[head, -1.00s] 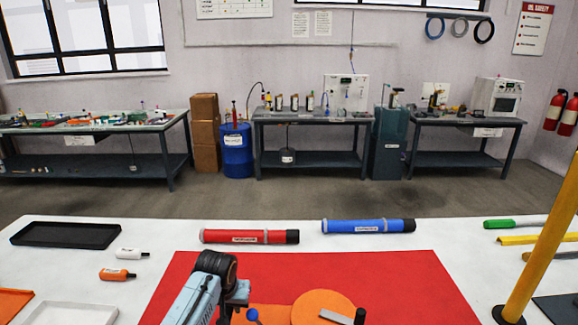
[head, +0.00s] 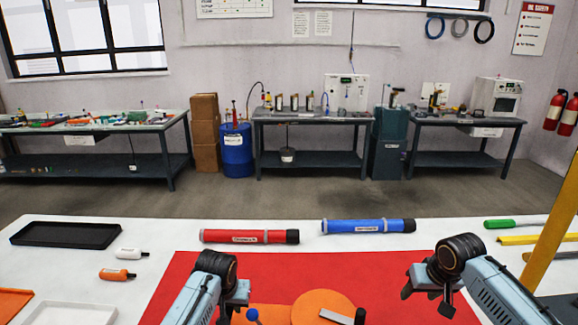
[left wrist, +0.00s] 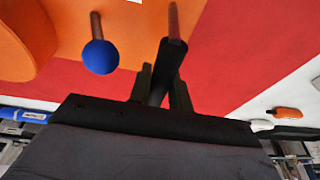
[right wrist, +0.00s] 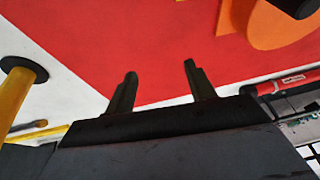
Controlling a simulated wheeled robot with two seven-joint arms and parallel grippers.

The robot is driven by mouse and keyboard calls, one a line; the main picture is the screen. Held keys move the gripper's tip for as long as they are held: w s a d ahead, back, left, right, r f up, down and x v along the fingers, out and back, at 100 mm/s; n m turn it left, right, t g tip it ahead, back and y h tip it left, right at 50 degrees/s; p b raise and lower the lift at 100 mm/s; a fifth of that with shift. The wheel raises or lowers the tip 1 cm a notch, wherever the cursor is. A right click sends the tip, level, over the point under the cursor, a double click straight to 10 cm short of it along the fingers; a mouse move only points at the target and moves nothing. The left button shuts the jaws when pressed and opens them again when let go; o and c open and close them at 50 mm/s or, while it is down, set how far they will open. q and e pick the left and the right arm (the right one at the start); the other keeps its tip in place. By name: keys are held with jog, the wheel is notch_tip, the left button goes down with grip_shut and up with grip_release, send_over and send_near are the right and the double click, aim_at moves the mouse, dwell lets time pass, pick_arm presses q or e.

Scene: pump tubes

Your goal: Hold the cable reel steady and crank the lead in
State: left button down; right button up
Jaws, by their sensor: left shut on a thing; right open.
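The reel shows in the head view as an orange disc (head: 312,304) on an orange base (head: 269,315), with a grey crank bar (head: 336,317) ending in a black knob (head: 360,316). A blue ball on a rod (head: 251,314) stands left of the disc. My left gripper (left wrist: 162,78) is shut on a dark grip on a reddish-brown post (left wrist: 173,24), beside the blue ball (left wrist: 100,57). My right gripper (right wrist: 158,82) is open and empty, over the red mat right of the reel. The lead cannot be made out.
The red mat (head: 405,268) covers the middle of the white table. Red (head: 235,237) and blue (head: 360,226) tubes lie behind it. A black tray (head: 66,235) and two small bottles lie left. A yellow post (head: 556,230) stands at the right, near my right arm.

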aim_at(363, 313)
jog(key=s+a+r+n+g, duration=0.1)
jog(key=s+a+r, duration=0.15)
jog(key=a, duration=0.45)
jog(key=s+a+r+n+g, duration=0.1)
jog(key=s+a+r+g, duration=0.15)
jog(key=a, duration=0.45)
jog(key=shift+t, duration=0.45)
jog(key=f, duration=0.3)
jog(key=w+f, duration=0.1)
jog(key=f, duration=0.2)
jog(key=a+f, duration=0.1)
jog(key=f, duration=0.1)
jog(key=shift+w+f, duration=0.4)
jog(key=shift+s+f, duration=0.1)
jog(key=c, duration=1.1)
